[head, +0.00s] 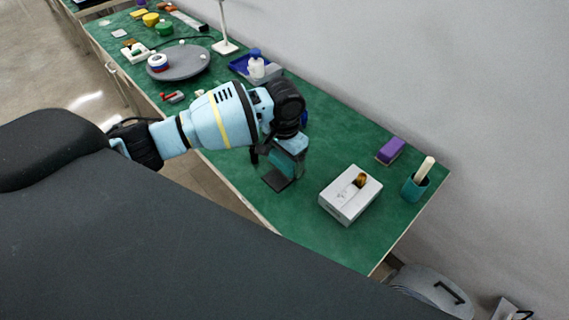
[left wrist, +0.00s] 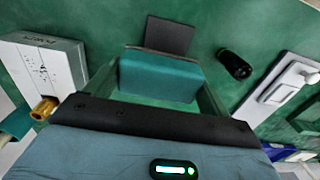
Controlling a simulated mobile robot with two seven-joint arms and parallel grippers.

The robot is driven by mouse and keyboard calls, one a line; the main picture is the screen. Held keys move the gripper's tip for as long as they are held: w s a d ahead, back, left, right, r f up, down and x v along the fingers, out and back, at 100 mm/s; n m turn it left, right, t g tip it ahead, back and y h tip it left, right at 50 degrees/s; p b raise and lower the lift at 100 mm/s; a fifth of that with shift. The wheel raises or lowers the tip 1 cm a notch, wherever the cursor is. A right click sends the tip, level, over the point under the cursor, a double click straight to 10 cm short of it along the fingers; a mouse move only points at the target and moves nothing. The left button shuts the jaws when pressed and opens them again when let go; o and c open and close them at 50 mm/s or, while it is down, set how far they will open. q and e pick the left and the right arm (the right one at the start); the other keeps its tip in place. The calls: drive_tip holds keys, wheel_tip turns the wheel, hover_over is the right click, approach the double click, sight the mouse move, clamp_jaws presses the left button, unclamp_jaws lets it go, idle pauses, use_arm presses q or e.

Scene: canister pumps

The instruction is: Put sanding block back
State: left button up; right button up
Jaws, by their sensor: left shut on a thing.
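The sanding block (left wrist: 158,78) is a plain teal block. In the left wrist view it sits between the fingers of my left gripper (left wrist: 160,85), which is shut on it. In the head view my left gripper (head: 280,162) points down over the green bench, left of the white box. A flat dark square (head: 277,181) lies at the gripper, and it also shows just beyond the block in the left wrist view (left wrist: 168,36). I cannot tell whether the block touches the square or the bench. My right gripper is not in view.
A white box (head: 343,206) with a brass knob stands right of the gripper. Beyond it are a purple block (head: 391,150) and a teal cup (head: 413,188) near the bench's right end. A black cylinder (left wrist: 235,65) lies near the gripper. A grey round plate (head: 183,65) is farther left.

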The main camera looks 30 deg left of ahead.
sight(284, 165)
use_arm(q)
drive_tip(key=shift+w+a+f, duration=0.2)
drive_tip(key=shift+w+f, duration=0.05)
drive_tip(key=shift+w, duration=0.05)
drive_tip(key=shift+f, duration=1.5)
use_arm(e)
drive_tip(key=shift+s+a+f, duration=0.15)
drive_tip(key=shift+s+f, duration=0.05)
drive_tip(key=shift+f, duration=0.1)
use_arm(q)
drive_tip(key=shift+f, duration=0.1)
drive_tip(key=o, duration=0.8)
drive_tip(key=shift+f, duration=0.1)
drive_tip(key=shift+r, duration=0.2)
wheel_tip(284, 165, up, 12)
drive_tip(key=shift+p, duration=0.5)
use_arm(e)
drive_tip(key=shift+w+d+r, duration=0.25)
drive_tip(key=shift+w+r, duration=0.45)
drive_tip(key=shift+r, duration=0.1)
